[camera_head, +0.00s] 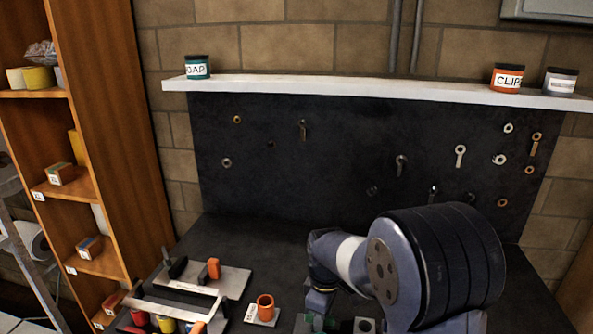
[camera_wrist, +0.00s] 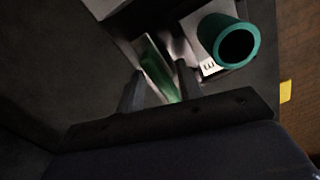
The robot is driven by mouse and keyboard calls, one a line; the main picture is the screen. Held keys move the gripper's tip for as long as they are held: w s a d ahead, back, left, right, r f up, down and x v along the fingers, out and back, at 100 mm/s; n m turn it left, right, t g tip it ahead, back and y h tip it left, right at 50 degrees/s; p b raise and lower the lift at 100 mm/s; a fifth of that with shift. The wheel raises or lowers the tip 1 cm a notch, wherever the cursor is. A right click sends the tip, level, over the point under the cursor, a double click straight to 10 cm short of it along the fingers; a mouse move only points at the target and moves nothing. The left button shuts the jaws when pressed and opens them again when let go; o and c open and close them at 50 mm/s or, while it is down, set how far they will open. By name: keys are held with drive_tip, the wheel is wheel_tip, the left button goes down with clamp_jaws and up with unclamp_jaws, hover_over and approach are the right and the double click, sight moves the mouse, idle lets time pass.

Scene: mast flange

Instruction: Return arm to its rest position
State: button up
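My arm (camera_head: 400,265) reaches in from the lower right in the head view, bent over the dark bench. My gripper (camera_wrist: 160,84) shows in the wrist view with its two dark fingers apart. A green piece (camera_wrist: 155,66) shows in the gap between the fingers, with space visible on either side of it. A teal hollow cylinder (camera_wrist: 228,42) stands just to the right of the fingers, beside a small white label with a letter. In the head view the gripper's fingertips are hidden at the bottom, behind my arm.
An orange cup (camera_head: 265,307) and a grey tray (camera_head: 215,279) with small parts are on the bench left of my arm. A black pegboard (camera_head: 290,150) with hanging hardware stands behind, under a white shelf (camera_head: 350,88) with jars. A wooden shelf unit (camera_head: 115,130) stands at left.

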drive_tip(key=shift+s+a+m, duration=0.1)
drive_tip(key=shift+m, duration=2.1)
